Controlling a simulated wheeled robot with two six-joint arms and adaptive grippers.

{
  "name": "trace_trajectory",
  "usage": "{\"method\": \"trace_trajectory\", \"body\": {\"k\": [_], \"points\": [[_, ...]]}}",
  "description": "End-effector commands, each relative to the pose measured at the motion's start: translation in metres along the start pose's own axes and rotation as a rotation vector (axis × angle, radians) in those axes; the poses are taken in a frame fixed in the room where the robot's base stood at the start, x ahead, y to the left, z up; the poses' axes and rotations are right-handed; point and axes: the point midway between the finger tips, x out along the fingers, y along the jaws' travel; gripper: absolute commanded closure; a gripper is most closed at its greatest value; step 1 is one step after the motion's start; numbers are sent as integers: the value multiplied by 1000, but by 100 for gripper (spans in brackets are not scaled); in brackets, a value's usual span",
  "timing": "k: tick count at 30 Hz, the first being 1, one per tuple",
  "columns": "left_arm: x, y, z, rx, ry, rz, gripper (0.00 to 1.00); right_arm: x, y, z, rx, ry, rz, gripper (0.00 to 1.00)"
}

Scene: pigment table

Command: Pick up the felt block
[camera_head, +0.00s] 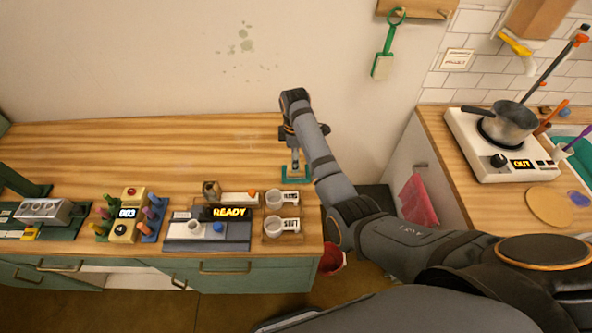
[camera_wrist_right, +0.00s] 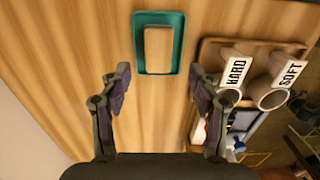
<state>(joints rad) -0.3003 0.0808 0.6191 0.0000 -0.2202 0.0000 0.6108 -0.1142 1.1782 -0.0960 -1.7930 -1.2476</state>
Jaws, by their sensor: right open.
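The felt block (camera_wrist_right: 158,48) is a tan rectangular block lying in a shallow teal tray (camera_wrist_right: 140,68) in the right wrist view. In the head view the teal tray (camera_head: 284,179) sits near the right end of the wooden table, and the gripper partly hides what is in it. My right gripper (camera_wrist_right: 160,82) is open and empty. Its two fingers are spread wider than the block and point toward the tray, apart from it. My left gripper is not in view.
A wooden tray (camera_head: 265,213) with white cups labelled HARD (camera_wrist_right: 230,95) and SOFT (camera_wrist_right: 270,95) stands close to the teal tray. A READY device (camera_head: 207,240) is left of it. Bare tabletop (camera_head: 150,150) lies behind. A hot plate with a pot (camera_head: 512,125) is at right.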

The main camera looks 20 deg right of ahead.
Motion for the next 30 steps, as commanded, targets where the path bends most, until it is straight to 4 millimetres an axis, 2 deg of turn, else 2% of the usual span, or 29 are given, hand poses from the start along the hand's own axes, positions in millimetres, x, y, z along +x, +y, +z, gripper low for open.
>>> {"method": "trace_trajectory", "body": {"k": [7,11,15,22,30], "points": [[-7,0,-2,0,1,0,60,12,0,1,1,-1,-1,38],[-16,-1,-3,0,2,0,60,34,2,4,1,-1,-2,38],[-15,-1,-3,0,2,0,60,53,2,3,1,0,0,38],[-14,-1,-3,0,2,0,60,57,2,3,2,1,2,38],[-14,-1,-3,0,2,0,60,56,2,3,2,1,2,73]]}}
